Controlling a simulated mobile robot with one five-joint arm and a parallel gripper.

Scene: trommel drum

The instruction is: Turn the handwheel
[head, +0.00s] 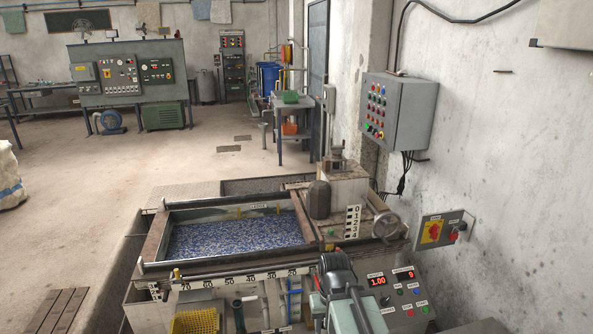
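The handwheel (388,226) is a grey metal wheel with a rim and a central hub. In the head view it sits on the right side of the tub machine, below and left of the wall control box. Its face is seen at an angle, and its rim looks unobstructed. A dark rounded body with pale grey-green parts shows at the bottom centre, in front of the machine and apart from the wheel. I cannot tell whether it is part of my arm. No gripper fingers can be made out.
The tub (240,237) of blue-white granules lies left of the wheel. A panel with red digital displays (392,280) is below it. A red-and-yellow switch plate (440,231) on the wall is close on its right. Open floor (120,190) lies to the left.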

